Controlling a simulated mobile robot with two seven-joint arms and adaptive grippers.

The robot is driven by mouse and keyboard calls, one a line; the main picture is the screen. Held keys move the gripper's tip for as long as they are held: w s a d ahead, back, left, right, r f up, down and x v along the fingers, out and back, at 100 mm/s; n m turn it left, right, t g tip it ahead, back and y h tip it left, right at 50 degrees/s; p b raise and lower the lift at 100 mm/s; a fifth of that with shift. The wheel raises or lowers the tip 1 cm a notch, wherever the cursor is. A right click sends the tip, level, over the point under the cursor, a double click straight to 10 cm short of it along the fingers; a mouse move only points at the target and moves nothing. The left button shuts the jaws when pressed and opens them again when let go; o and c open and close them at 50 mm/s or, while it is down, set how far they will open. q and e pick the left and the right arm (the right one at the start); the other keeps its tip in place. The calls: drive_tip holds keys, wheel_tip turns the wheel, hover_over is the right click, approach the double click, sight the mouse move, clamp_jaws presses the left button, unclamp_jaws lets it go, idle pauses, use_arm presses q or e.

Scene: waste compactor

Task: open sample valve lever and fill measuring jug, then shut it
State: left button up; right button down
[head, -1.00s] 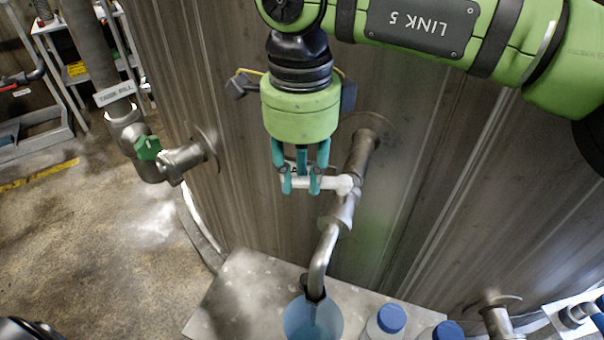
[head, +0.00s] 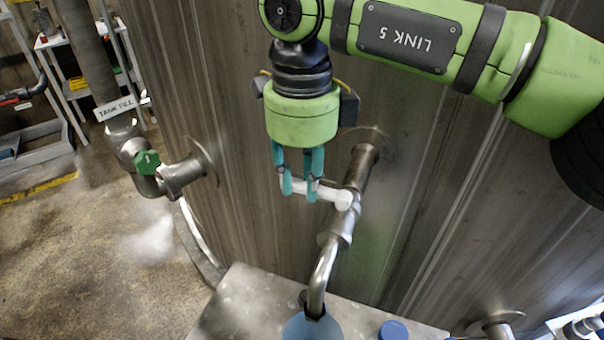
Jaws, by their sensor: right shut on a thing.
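The sample valve lever (head: 328,194) is a white handle reaching left from the valve on a metal pipe (head: 362,168) out of the tank wall. It lies crosswise to the pipe, its left end slightly higher. My right gripper (head: 299,194), with teal fingers pointing down, is shut on the lever left of its pivot. Below, the bent spout (head: 324,270) runs down into the mouth of the blue measuring jug (head: 312,328). The jug is cut off by the bottom edge; its liquid level cannot be told. My left gripper is not in view.
The jug stands on a grey table (head: 246,302) beside a blue-capped bottle (head: 393,330). A tank fill pipe with a green valve handle (head: 147,162) is at left. The ribbed tank wall (head: 440,220) stands close behind the lever. A white shelf stands back left.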

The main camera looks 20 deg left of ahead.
sight(302, 186)
drive_tip(key=shift+r, duration=0.1)
drive_tip(key=c, duration=1)
unclamp_jaws()
wheel_tip(302, 186, up, 12)
